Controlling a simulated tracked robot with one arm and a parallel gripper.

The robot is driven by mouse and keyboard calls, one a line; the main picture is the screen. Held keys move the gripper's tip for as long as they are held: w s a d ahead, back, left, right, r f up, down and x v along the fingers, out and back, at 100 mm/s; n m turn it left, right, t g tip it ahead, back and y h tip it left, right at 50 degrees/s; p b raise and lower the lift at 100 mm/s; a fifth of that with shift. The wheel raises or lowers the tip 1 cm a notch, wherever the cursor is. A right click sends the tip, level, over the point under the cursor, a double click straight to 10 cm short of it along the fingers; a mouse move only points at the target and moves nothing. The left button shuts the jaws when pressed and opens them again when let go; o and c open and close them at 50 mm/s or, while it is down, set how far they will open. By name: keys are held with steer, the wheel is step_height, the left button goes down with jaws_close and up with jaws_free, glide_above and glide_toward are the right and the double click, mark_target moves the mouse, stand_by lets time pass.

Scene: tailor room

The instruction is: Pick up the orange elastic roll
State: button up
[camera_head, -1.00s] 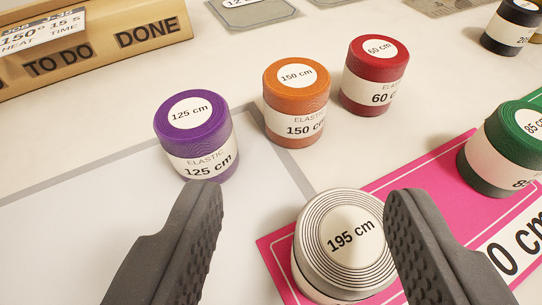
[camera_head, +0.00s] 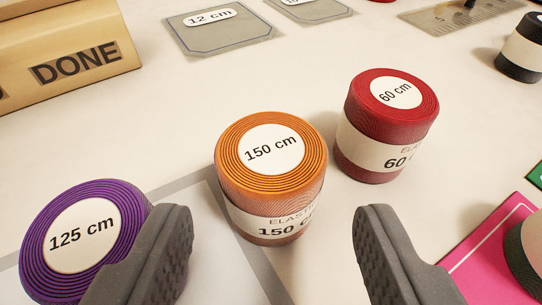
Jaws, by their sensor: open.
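The orange elastic roll (camera_head: 271,190) stands upright near the middle of the view, with a white "150 cm" label on its top and a band around its side. My gripper (camera_head: 275,228) is open, one dark finger to the lower left of the roll and the other to its lower right. The fingers do not appear to touch it. The roll's foot is visible between them, on the pale table near a grey line.
A purple roll (camera_head: 62,240) is at the left, partly behind my left finger. A red roll (camera_head: 388,125) stands close to the right of the orange one. A pink card (camera_head: 492,258) and a dark green roll (camera_head: 528,255) are at the right. A wooden "DONE" block (camera_head: 75,45) is at the upper left.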

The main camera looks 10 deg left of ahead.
mark_target(270, 183)
steer(key=shift+b+x, duration=0.4)
steer(key=shift+x, duration=1.95)
steer(key=c, duration=0.6)
steer(key=shift+r, duration=0.1)
